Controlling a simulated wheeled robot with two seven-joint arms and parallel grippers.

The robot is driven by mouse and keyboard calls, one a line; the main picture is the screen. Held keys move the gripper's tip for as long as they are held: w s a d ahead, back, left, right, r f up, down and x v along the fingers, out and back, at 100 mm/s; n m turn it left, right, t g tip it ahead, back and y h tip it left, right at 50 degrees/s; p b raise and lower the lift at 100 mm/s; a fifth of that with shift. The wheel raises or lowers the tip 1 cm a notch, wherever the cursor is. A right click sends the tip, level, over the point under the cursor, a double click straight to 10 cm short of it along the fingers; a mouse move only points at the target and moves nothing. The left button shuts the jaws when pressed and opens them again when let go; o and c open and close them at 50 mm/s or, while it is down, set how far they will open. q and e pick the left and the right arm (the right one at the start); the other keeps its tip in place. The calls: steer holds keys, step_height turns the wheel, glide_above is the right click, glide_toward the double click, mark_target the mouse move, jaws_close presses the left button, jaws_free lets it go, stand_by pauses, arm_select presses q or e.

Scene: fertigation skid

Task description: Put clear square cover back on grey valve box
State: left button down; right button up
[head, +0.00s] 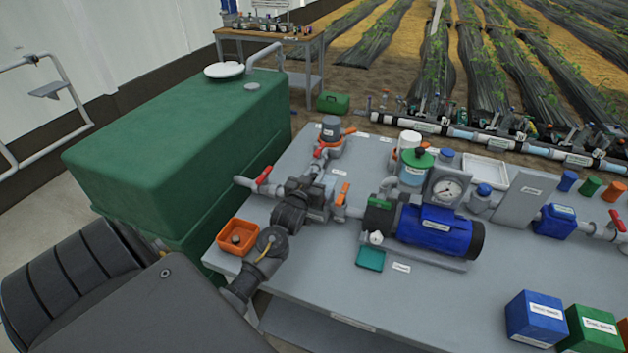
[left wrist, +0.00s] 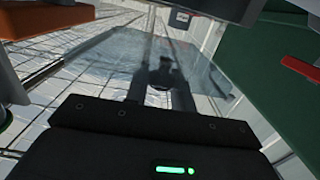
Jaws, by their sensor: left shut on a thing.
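In the left wrist view, my left gripper (left wrist: 161,98) is shut on a thin clear square cover (left wrist: 205,72), which spreads out ahead of the fingers and lets the background show through. In the head view, my left arm comes in from the lower left, and its gripper (head: 314,196) is over the left part of the bench, among pipe fittings. The cover cannot be made out in the head view. I cannot tell for sure which grey part is the valve box. My right gripper is not in view.
A green tank (head: 185,135) stands left of the grey bench (head: 330,285). A red valve lever (head: 263,175) is close to my gripper. An orange tray (head: 222,236) and a blue pump (head: 435,230) flank it. Blue (head: 530,315) and green (head: 592,330) boxes stand front right. The bench front is mostly clear.

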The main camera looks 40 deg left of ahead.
arm_select(q)
steer(key=shift+f, duration=1.05)
steer(key=shift+f, duration=0.1)
steer(key=shift+f, duration=0.45)
steer(key=c, duration=1.2)
jaws_free()
steer(key=shift+r, duration=0.1)
